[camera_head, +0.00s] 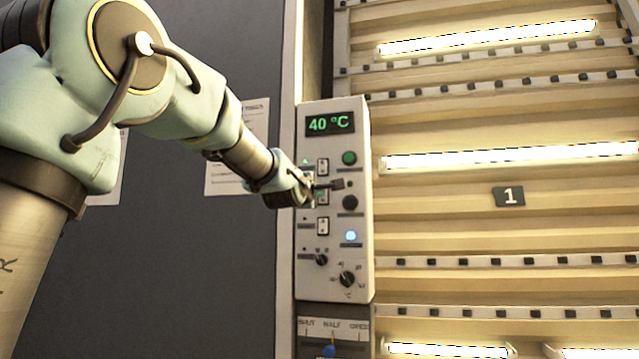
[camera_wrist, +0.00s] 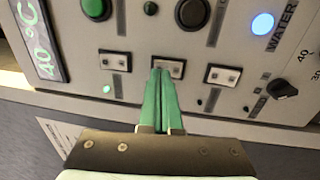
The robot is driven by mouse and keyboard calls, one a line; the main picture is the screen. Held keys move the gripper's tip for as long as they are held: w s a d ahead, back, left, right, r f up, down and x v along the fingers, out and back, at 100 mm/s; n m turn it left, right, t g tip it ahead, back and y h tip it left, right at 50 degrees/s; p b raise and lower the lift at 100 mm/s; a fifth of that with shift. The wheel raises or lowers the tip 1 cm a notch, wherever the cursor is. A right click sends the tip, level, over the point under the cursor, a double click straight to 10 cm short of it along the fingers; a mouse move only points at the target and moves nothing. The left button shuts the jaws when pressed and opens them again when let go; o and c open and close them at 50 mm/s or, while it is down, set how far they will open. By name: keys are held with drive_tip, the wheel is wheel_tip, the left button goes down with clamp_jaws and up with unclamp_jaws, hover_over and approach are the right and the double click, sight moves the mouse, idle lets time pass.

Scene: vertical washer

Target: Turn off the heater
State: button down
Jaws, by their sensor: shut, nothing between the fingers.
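The white control panel (camera_head: 335,283) has a green "40 °C" display (camera_head: 330,123), which also shows in the wrist view (camera_wrist: 42,40). Three small switches sit in a row: one nearest the display (camera_wrist: 115,60), a middle one (camera_wrist: 175,72), and one farther away (camera_wrist: 222,75). A small green light (camera_wrist: 106,89) glows beside the switch nearest the display. No glow shows beside the far switch. My gripper (camera_wrist: 161,72) is shut and empty, its fingertips at the middle switch and partly covering it. I cannot tell whether they touch. Which switch belongs to the heater is not readable.
Racks with bright tubes (camera_head: 510,157) stand right. A dark wall is left.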

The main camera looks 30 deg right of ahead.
drive_tip(key=shift+w+d, duration=0.45)
drive_tip(key=shift+w+r, duration=0.1)
drive_tip(key=shift+r, duration=0.1)
idle(0.3)
